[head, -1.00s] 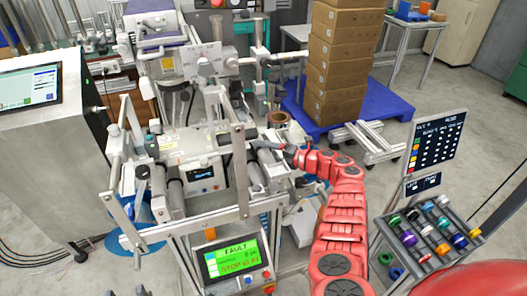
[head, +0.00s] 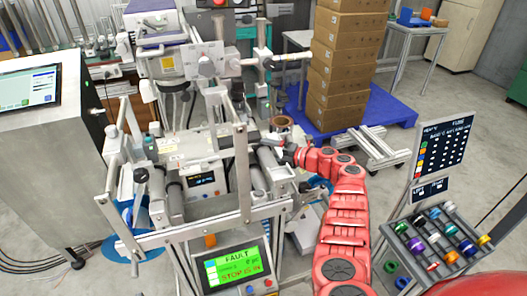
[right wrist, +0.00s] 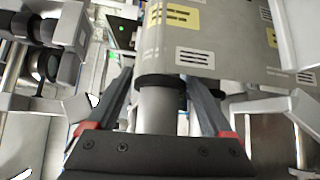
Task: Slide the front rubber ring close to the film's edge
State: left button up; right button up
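In the right wrist view, a black rubber ring (right wrist: 160,82) sits around a pale grey roller (right wrist: 158,112). The film (right wrist: 228,42), a clear sheet with yellow and white labels, lies just beyond the ring; any gap between them is too small to tell. My right gripper (right wrist: 158,76) has one dark finger on each side of the roller, with the tips level with the ring. Whether they press on it is unclear. In the head view, my right gripper (head: 291,153) is at the machine's right side, and the ring is too small to make out there. My left gripper is not in view.
Machine frame bars (head: 205,232) and a green FAULT screen (head: 238,267) stand in front. A rack of coloured spools (head: 437,240) is at the right. Stacked boxes (head: 345,65) stand on a blue pallet (head: 392,112) behind. Metal brackets flank the roller in the wrist view.

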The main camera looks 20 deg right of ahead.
jog(key=shift+o, duration=0.7)
jog(key=shift+d, duration=0.1)
jog(key=v, duration=1.7)
jog(key=shift+b, duration=0.4)
jog(key=shift+d, duration=0.1)
